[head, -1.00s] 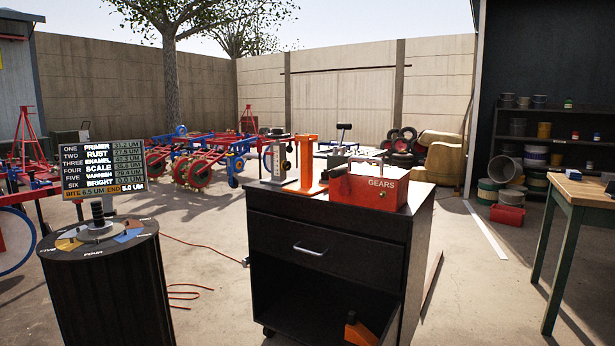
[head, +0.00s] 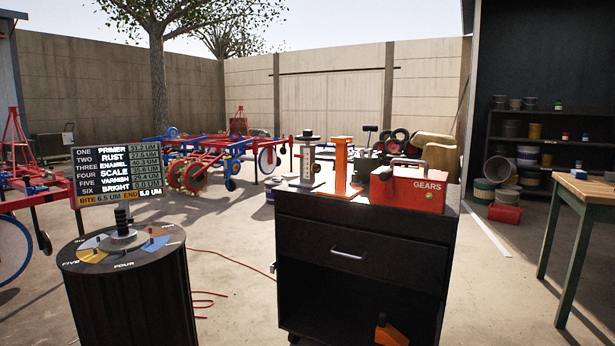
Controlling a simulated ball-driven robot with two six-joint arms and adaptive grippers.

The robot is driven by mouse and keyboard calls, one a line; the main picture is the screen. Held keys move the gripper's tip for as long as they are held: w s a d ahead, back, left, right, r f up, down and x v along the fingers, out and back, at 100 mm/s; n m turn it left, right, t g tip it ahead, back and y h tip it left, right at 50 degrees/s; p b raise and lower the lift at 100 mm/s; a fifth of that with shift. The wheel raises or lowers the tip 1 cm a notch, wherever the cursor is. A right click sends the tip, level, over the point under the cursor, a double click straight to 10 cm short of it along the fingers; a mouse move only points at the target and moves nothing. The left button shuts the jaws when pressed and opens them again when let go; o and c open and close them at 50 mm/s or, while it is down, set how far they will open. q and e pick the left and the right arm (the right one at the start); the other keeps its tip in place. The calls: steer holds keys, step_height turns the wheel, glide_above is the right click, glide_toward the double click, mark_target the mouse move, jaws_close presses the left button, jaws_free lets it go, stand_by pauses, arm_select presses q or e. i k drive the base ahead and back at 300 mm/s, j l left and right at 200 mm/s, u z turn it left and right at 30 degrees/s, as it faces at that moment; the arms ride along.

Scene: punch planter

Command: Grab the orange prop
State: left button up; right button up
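An orange upright post (head: 341,166) with a flat foot stands on top of the black cabinet (head: 358,236), between a grey stand and a red box. A second orange piece, wedge-like (head: 391,335), lies low in the cabinet's open lower bay and is partly cut off by the frame's bottom edge. I cannot tell which of the two is the prop. Neither of my grippers shows in the head view.
A grey stand (head: 308,165) and a red GEARS box (head: 408,188) flank the post. A dark drum with a dial top (head: 125,300) stands left, with a sign (head: 117,172) behind it. A wooden table (head: 590,188) is at right. An orange cable (head: 205,300) lies on the floor.

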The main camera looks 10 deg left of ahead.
mark_target(341, 190)
steer(key=i+j, duration=0.3)
steer(key=j, duration=0.15)
steer(key=i+j+u, duration=0.1)
steer(key=i+j, duration=0.15)
steer(key=j, duration=0.2)
steer(key=i+j+u, duration=0.1)
steer(key=i+j, duration=0.2)
steer(key=j, duration=0.15)
